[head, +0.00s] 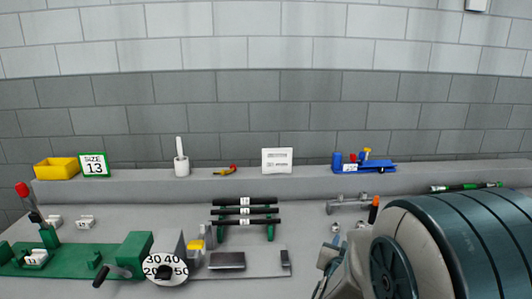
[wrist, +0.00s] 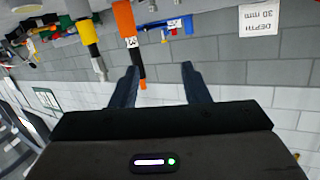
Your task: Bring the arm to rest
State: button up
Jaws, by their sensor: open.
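My arm (head: 450,240) fills the lower right of the head view, its large teal and grey links close to the camera. My gripper (wrist: 161,76) shows in the wrist view with its two dark fingers spread apart and nothing held between them. An orange-handled tool (wrist: 124,18) with a white label appears beyond the left finger, and its dark shaft with an orange tip reaches down behind that finger. A yellow and black tool (wrist: 88,35) is to its left. I cannot make out the fingers in the head view.
The grey bench holds a green crimper base (head: 75,262), a dial (head: 165,270) and black-barred rack (head: 246,211). On the back ledge are a yellow bin (head: 56,168), a size 13 sign (head: 94,164), a white card (head: 277,160) and a blue holder (head: 375,167).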

jog(key=s+a+n+g+y+p, duration=0.2)
jog(key=s+a+n+g+y, duration=0.25)
jog(key=s+a+y, duration=0.3)
jog(key=s+r+n+g+h+p, duration=0.1)
jog(key=s+g, duration=0.6)
jog(key=s, duration=0.7)
notch_tip(320, 180, up, 2)
jog(key=shift+s+d+r+p, duration=0.15)
jog(key=shift+s+d+p, duration=0.15)
jog(key=shift+d+p, duration=0.15)
